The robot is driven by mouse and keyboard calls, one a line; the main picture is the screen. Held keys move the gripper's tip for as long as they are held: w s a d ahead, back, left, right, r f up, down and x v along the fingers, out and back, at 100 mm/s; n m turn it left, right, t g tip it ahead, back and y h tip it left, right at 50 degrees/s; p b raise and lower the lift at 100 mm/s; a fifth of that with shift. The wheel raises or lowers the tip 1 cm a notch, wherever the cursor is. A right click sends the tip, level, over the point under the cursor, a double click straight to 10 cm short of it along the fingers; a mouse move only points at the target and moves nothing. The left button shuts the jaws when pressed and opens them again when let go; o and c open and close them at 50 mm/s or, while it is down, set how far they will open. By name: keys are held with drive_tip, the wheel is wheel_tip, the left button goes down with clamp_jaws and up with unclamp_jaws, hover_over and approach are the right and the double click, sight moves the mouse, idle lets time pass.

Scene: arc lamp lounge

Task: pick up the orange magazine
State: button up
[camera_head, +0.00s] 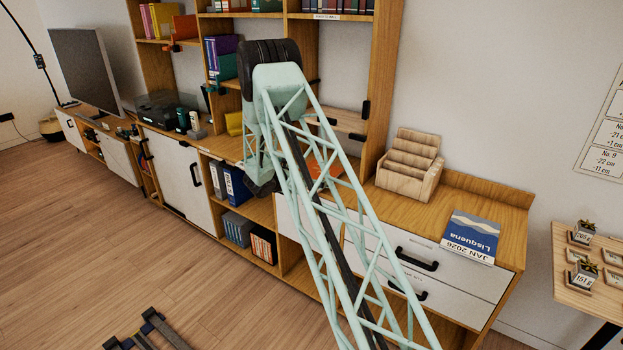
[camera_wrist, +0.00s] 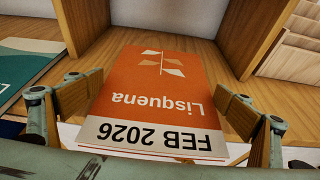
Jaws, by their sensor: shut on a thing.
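The orange magazine (camera_wrist: 150,95), marked "Lisquena" and "FEB 2026", lies flat between my fingers in the wrist view, over a wooden surface. In the head view only a small part of it (camera_head: 318,166) shows behind my arm. My gripper (camera_wrist: 160,88) is shut on the magazine, with one finger at each side edge. I cannot tell whether the magazine still touches the wood below. In the head view my arm hides most of the grip.
A teal magazine (camera_wrist: 28,62) lies left of the orange one. Upright wooden panels (camera_wrist: 205,15) stand behind. A wooden letter rack (camera_head: 408,165) and a blue magazine (camera_head: 468,236) are on the cabinet top to the right. The floor (camera_head: 90,235) at left is mostly clear.

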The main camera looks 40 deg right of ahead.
wheel_tip(320, 180, up, 2)
drive_tip(key=shift+r+p, duration=0.2)
drive_tip(key=shift+p, duration=0.1)
drive_tip(key=s+a, duration=0.2)
drive_tip(key=s, duration=0.5)
drive_tip(key=s+a+r+p, duration=0.1)
drive_tip(key=s+a, duration=0.2)
drive_tip(key=s, duration=0.5)
drive_tip(key=shift+r+p, duration=0.15)
drive_tip(key=shift+p, duration=0.15)
drive_tip(key=shift+s, duration=0.2)
